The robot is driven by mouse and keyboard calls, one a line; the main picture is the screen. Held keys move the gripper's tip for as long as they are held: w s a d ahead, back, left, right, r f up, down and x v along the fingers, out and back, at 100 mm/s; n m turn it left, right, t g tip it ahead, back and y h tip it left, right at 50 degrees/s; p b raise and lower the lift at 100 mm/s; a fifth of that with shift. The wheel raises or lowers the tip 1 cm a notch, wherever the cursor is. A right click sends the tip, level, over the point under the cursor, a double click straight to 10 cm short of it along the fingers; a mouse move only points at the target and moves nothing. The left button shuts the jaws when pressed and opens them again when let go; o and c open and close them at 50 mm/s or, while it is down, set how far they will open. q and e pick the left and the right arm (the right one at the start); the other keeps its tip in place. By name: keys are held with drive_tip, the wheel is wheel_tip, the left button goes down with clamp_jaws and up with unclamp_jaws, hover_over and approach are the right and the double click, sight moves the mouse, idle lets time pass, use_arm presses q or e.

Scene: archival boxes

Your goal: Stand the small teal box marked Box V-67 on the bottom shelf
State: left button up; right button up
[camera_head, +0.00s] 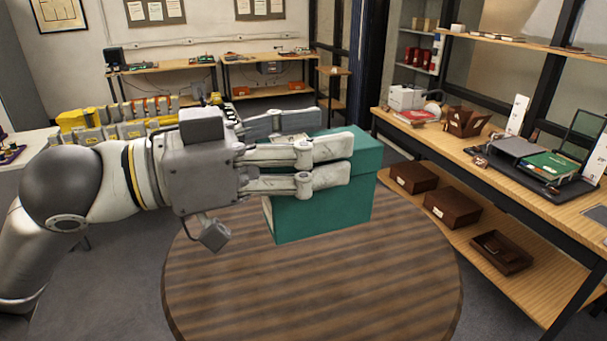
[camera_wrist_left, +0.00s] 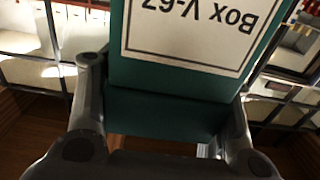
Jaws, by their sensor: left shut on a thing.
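The teal box (camera_head: 325,208) is in the middle of the head view, above the round wooden table. I cannot tell whether its underside touches the table. My left gripper (camera_head: 328,142) comes in from the left and is shut on the box, with fingers along its sides. In the left wrist view the box (camera_wrist_left: 165,115) fills the space between the fingers, and its white label (camera_wrist_left: 195,30) reads "Box V-67", upside down in the picture. The bottom shelf (camera_head: 520,275) of the wooden bench at the right holds several brown boxes. My right gripper is not in view.
The round table (camera_head: 320,300) is otherwise bare where it shows. On the bottom shelf, two closed brown boxes (camera_head: 452,206) and an open brown tray (camera_head: 500,252) leave bare wood around them. The bench top (camera_head: 450,140) above carries folders and boxes. A dark post stands at the bench's front.

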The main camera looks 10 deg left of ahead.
use_arm(q)
drive_tip(key=w+a+f+p, duration=0.3)
drive_tip(key=w+f, duration=0.8)
drive_tip(key=shift+a+f+p, duration=0.25)
drive_tip(key=shift+f+p, duration=0.1)
drive_tip(key=shift+p, duration=0.05)
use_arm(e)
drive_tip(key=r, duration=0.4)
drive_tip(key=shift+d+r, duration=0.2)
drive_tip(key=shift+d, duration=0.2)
use_arm(q)
drive_tip(key=shift+f+b, duration=0.3)
drive_tip(key=o, duration=1.3)
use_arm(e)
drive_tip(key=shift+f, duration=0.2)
use_arm(q)
drive_tip(key=shift+o, duration=0.2)
drive_tip(key=shift+r, duration=0.15)
